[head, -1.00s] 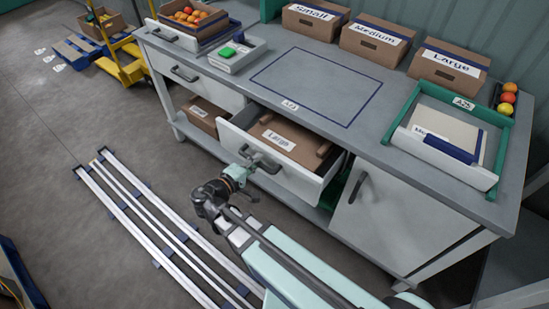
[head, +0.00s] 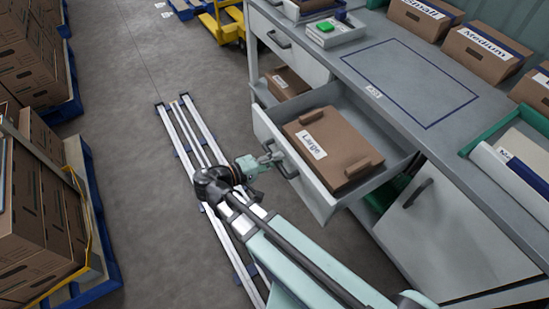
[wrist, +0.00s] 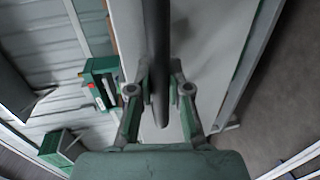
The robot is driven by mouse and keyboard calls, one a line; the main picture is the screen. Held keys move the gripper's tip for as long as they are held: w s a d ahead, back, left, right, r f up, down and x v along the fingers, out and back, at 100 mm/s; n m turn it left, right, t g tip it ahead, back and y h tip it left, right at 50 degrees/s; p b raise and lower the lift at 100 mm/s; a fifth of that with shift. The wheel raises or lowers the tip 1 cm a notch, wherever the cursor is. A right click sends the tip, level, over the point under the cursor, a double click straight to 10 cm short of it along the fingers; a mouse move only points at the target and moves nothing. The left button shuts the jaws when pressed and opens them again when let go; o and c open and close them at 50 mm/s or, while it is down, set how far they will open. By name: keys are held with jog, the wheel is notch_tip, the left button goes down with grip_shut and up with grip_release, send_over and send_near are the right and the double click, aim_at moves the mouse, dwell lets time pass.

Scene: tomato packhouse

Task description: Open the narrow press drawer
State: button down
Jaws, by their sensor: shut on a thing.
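A grey drawer (head: 317,196) of the workbench stands well open in the head view, pulled out towards the rail side. Flat brown cardboard with a "Large" label (head: 313,147) lies inside it. The dark bar handle (head: 287,168) is on the drawer's front. My gripper (head: 273,158) is at that handle, shut on it. In the wrist view the handle (wrist: 157,50) runs as a dark bar between my two fingers (wrist: 158,92), with the pale drawer front behind. The fingertips' contact is partly hidden by the bar.
A shut drawer (head: 290,54) is further along the bench, and a cupboard door (head: 450,235) is nearer. White floor rails (head: 185,130) run alongside. Stacked cartons on blue pallets (head: 85,215) stand at the left. Bare floor lies between.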

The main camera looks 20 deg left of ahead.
dwell(0.3)
jog(key=c, duration=1.1)
grip_release()
jog(key=v, duration=1.2)
